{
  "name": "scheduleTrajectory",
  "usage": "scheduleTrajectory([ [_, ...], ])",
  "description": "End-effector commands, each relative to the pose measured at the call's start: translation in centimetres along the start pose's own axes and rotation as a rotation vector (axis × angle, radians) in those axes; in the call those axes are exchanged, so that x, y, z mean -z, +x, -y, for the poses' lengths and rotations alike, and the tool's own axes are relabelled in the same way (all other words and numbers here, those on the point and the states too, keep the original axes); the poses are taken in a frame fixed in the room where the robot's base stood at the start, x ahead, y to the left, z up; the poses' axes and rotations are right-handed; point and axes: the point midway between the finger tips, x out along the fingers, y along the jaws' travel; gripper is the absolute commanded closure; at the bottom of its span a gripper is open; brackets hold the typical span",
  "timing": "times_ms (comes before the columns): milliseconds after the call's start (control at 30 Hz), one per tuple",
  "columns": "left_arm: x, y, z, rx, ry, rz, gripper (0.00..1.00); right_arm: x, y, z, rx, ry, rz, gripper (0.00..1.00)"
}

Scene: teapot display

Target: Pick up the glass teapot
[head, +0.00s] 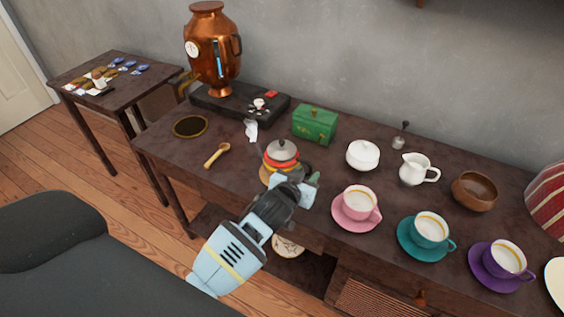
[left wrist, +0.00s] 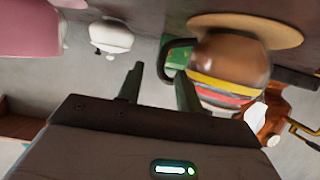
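The glass teapot (head: 281,151) stands on a round wooden trivet (head: 264,176) near the front of the dark table. It has a grey lid and yellow and red bands. In the left wrist view the teapot (left wrist: 230,58) looks tilted over, with amber-brown contents and a black handle (left wrist: 178,45) on the gripper's side. My left gripper (head: 304,181) is just right of the teapot at its handle side, partly hiding it. Its two fingers (left wrist: 162,88) are spread, with nothing gripped between them. Whether a finger touches the handle cannot be told. My right gripper is not in view.
A pink cup (head: 357,201) on its saucer stands close to the right of the gripper. A white sugar bowl (head: 363,156) and a green box (head: 315,123) are behind. A wooden scoop (head: 216,155) lies left. A copper samovar (head: 212,50) stands at the back left.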

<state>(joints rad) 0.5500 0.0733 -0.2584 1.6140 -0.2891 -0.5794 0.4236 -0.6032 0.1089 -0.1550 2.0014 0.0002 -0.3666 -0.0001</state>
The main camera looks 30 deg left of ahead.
Motion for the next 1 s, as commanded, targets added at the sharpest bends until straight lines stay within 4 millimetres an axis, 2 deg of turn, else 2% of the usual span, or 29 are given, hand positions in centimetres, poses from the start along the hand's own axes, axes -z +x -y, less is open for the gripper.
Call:
scheduleTrajectory([
  [333,-0.6,4.0,0.1,0.000,0.002,0.002,0.64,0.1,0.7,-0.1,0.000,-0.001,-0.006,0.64],
  [667,-0.5,4.6,0.1,0.000,0.000,0.001,0.64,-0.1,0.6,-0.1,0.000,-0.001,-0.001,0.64],
  [733,-0.5,4.6,0.1,0.000,0.000,0.001,0.70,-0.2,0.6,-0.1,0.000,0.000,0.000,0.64],
  [967,-0.5,4.6,0.1,0.000,0.000,0.001,1.00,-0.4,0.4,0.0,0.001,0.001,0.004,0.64],
  [1000,-0.5,4.6,0.1,0.000,0.000,0.001,1.00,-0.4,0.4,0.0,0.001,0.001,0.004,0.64],
])
